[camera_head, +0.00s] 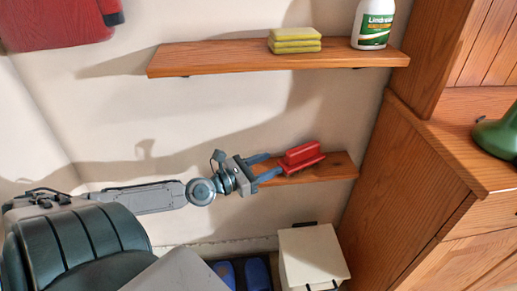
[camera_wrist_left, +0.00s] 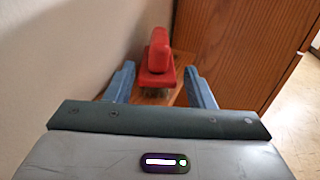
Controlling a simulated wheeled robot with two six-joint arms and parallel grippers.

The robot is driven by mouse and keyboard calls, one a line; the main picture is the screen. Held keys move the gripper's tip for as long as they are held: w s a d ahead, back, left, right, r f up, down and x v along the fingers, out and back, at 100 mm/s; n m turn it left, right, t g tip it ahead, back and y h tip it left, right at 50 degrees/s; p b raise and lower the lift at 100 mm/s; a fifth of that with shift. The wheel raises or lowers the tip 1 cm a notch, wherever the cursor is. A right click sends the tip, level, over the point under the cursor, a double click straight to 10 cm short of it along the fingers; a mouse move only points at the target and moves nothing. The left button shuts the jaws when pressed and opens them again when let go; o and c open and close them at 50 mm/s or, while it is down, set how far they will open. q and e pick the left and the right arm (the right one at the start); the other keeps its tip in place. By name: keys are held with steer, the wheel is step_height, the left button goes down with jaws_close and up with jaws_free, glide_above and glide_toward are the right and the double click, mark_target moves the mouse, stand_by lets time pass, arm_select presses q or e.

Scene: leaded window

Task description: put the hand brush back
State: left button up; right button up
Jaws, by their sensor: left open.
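The red hand brush (camera_head: 301,157) rests on the lower wooden shelf (camera_head: 338,167), near its middle. My left gripper (camera_head: 268,167) is open at the shelf's left part, just left of the brush, with its blue fingers pointing at it. In the left wrist view the brush (camera_wrist_left: 157,62) lies ahead, between and beyond the two open fingertips (camera_wrist_left: 160,80). The fingers look apart from the brush. My right gripper is in neither view.
The upper shelf (camera_head: 215,57) holds yellow sponges (camera_head: 294,40) and a white bottle (camera_head: 373,24). A wooden cabinet (camera_head: 405,165) closes the lower shelf's right side. A white bin (camera_head: 311,257) and blue shoes (camera_head: 257,274) stand below. A red object (camera_head: 58,24) is at top left.

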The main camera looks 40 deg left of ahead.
arm_select(q)
steer(key=s+d+r+m+t+y, duration=0.2)
steer(key=s+d+m, duration=0.3)
steer(key=m, duration=1.1)
steer(key=s+d+r+m+t+y, duration=0.2)
steer(key=s+d+m, duration=0.3)
steer(key=m, duration=1.2)
steer(key=d+r, duration=0.1)
steer(key=d, duration=0.3)
steer(key=shift+d+r+t, duration=0.25)
steer(key=shift+r+t, duration=0.05)
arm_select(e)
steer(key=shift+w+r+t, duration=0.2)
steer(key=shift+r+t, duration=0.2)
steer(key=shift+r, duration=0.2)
arm_select(q)
steer(key=shift+w, duration=0.1)
